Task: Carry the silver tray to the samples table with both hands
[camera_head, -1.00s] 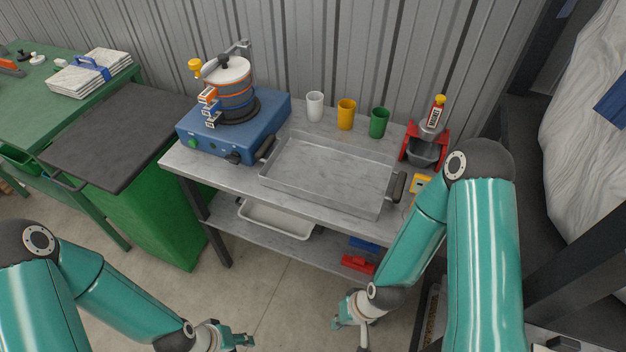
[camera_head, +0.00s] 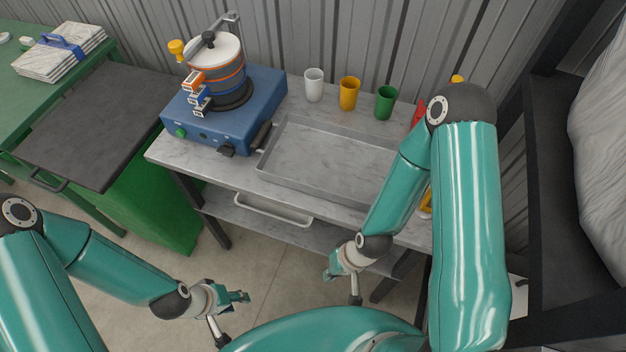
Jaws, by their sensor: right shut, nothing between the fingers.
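The silver tray (camera_head: 325,168) is a shallow, empty rectangular pan lying flat on a grey marble-topped table (camera_head: 215,172). Its dark left handle (camera_head: 262,135) shows beside the blue burner unit. Its right end and right handle are hidden behind my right arm. My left gripper (camera_head: 240,297) is in front of the table, below and left of the tray and clear of it; its finger gap is unclear. My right gripper (camera_head: 331,270) is shut and empty in front of the table edge, apart from the tray. I cannot tell which table is the samples table.
A blue burner unit (camera_head: 257,97) with a banded pot (camera_head: 217,70) stands left of the tray. White (camera_head: 314,86), yellow (camera_head: 349,94) and green (camera_head: 384,103) cups stand behind it. A dark-lidded green bin (camera_head: 100,125) and a green table (camera_head: 22,92) are further left.

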